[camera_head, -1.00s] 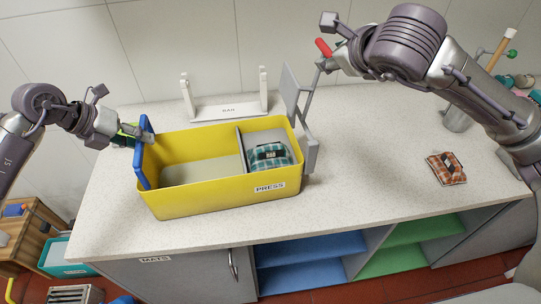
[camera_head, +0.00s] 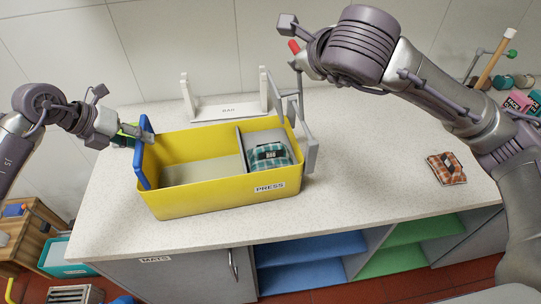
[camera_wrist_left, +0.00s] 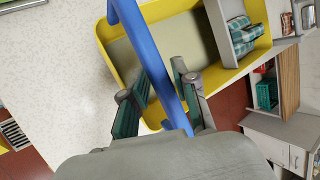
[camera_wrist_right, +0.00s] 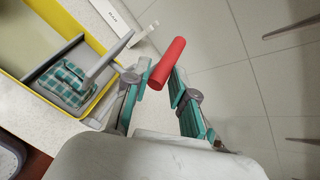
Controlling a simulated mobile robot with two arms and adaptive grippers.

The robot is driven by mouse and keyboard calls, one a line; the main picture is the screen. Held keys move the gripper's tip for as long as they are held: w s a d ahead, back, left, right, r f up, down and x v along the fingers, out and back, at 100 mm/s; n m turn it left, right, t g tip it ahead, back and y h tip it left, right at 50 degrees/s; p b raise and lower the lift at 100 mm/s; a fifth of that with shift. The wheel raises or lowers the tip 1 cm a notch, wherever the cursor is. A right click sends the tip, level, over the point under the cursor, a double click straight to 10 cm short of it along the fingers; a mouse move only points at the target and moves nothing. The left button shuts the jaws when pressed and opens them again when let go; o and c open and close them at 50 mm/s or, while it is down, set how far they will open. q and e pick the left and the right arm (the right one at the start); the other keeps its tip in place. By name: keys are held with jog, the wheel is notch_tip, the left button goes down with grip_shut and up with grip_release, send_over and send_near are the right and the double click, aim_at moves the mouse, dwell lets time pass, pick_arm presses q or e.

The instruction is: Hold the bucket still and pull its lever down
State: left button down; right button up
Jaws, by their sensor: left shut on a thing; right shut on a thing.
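The yellow bucket (camera_head: 205,197), labelled PRESS, stands on the worktop with a grey divider inside. A teal checked cloth bundle (camera_head: 270,156) lies in its right compartment. My left gripper (camera_head: 143,134) is shut on the blue handle (camera_head: 143,165) at the bucket's left end; the handle also passes between its fingers in the left wrist view (camera_wrist_left: 150,60). The grey lever (camera_head: 298,85) rises at the bucket's right end, with a red grip (camera_head: 294,47) on top. My right gripper (camera_wrist_right: 160,90) is shut on the red grip (camera_wrist_right: 167,63); in the head view its fingers are mostly hidden.
A white rack labelled BAR (camera_head: 228,108) stands behind the bucket. An orange checked cloth bundle (camera_head: 446,168) lies on the worktop (camera_head: 380,160) to the right. Coloured items and a stick stand at the far right. The worktop's front is clear.

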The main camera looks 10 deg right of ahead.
jog(key=shift+a+f, duration=0.2)
jog(key=shift+a, duration=0.05)
jog(key=a+f, duration=0.2)
jog(key=a, duration=0.4)
jog(key=shift+s, duration=0.3)
jog(key=shift+a, duration=0.15)
jog(key=a+f, duration=0.4)
jog(key=a, duration=0.1)
jog(key=shift+s, duration=0.2)
jog(key=shift+f, duration=0.1)
jog(key=a+f, duration=0.3)
jog(key=f, duration=0.2)
jog(key=shift+s+a+f, duration=0.15)
jog(key=shift+f, duration=0.2)
